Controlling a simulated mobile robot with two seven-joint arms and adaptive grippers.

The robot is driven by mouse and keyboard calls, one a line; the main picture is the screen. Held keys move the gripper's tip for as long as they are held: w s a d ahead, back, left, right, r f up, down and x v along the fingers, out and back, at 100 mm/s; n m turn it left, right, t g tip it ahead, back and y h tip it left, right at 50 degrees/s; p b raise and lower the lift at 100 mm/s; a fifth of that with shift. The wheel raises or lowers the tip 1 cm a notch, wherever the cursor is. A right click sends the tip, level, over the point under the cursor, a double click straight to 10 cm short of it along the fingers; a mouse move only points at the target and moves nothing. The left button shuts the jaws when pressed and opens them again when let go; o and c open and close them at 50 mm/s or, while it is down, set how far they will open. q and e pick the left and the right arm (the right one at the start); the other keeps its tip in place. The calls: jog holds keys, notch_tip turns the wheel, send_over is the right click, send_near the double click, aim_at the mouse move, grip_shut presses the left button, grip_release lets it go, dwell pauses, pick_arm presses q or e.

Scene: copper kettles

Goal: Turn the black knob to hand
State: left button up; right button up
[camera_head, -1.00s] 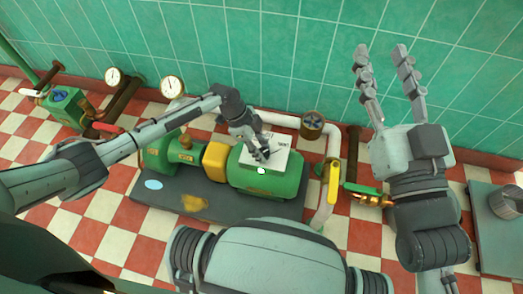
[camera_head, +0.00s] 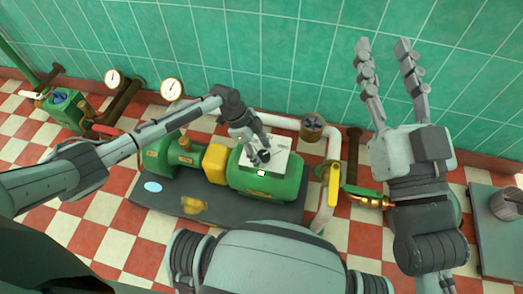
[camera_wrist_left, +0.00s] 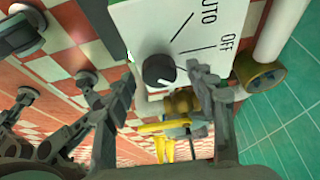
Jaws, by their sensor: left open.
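The black knob (camera_wrist_left: 158,70) sits on a white panel (camera_wrist_left: 145,25) marked AUTO and OFF in the left wrist view. A pale mark shows on the knob's right side, roughly towards the OFF line. The HAND label is not readable there. My left gripper (camera_wrist_left: 163,84) is open, with one finger on each side of the knob; I cannot tell whether they touch it. In the head view, my left gripper (camera_head: 257,154) is over the white panel (camera_head: 282,146) on the green machine (camera_head: 283,187) and partly hides the knob. My right gripper (camera_head: 383,46) is open, raised and empty at the right.
A white pipe (camera_head: 334,150) and a yellow-handled valve (camera_head: 333,184) stand right of the machine. Two gauges (camera_head: 172,89) stand behind at the left. A grey-green bench (camera_head: 500,240) is at the right edge. A green tiled wall (camera_head: 230,45) closes the back.

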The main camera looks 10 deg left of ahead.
pick_arm(q)
jog(key=shift+r, duration=0.1)
jog(key=v, duration=1.1)
jog(key=shift+a+r, duration=0.25)
jog(key=shift+r, duration=0.1)
